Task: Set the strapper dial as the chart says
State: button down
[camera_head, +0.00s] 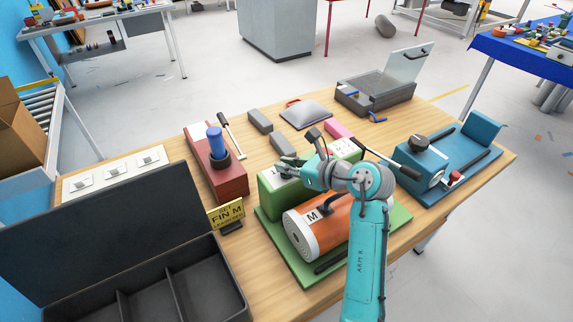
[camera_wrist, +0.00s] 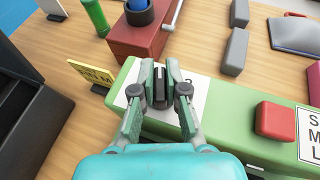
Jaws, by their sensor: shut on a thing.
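The green strapper (camera_head: 270,199) stands on the table with an orange roll marked M (camera_head: 325,222) at its front. Its dark dial (camera_wrist: 160,88) sits on a white plate (camera_wrist: 120,98) in the wrist view. My gripper (camera_wrist: 160,72) is shut on the dial from above, one finger on each side; it also shows over the strapper in the head view (camera_head: 287,166). The fingers hide most of the dial's markings. A white chart with S, M and L (camera_wrist: 310,136) lies on the strapper's top, partly cut off. A yellow sign (camera_head: 227,214) reads FIN M.
A red button block (camera_wrist: 275,120) sits on the strapper between dial and chart. A red stand with a blue cylinder (camera_head: 215,143), a black compartment case (camera_head: 120,240) and a blue machine (camera_head: 425,165) surround it. Grey blocks (camera_head: 260,121) lie behind.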

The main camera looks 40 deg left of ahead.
jog(key=shift+m+t+h, duration=0.5)
jog(key=shift+m+t, duration=1.4)
jog(key=shift+t, duration=0.6)
jog(key=c, duration=1.2)
grip_release()
jog(key=v, duration=1.2)
jog(key=shift+w+r, duration=0.1)
